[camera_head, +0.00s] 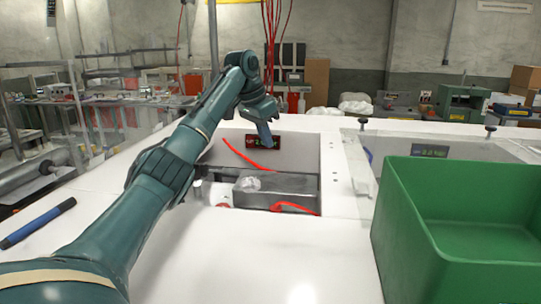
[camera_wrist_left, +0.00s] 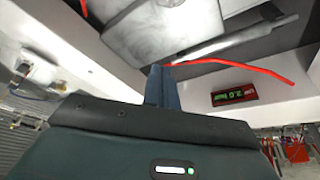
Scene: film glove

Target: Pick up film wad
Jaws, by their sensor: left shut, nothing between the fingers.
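A small crumpled, pale translucent wad (camera_head: 248,184), which looks like the film wad, lies on a grey metal block (camera_head: 285,184) in the recess of the white table. My left gripper (camera_head: 269,143) is above the far side of the recess, beyond the wad and apart from it. Its fingers point down. In the left wrist view the fingers (camera_wrist_left: 161,85) are together with nothing between them. I cannot clearly make out the wad in that view. My right gripper is not in view.
A red cord (camera_head: 245,156) and a lit display (camera_head: 262,142) are at the recess's far side. The cord also crosses the wrist view (camera_wrist_left: 240,67). A white round part (camera_head: 216,194) is left of the block. A green bin (camera_head: 455,240) stands right; a blue pen (camera_head: 38,223) lies left.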

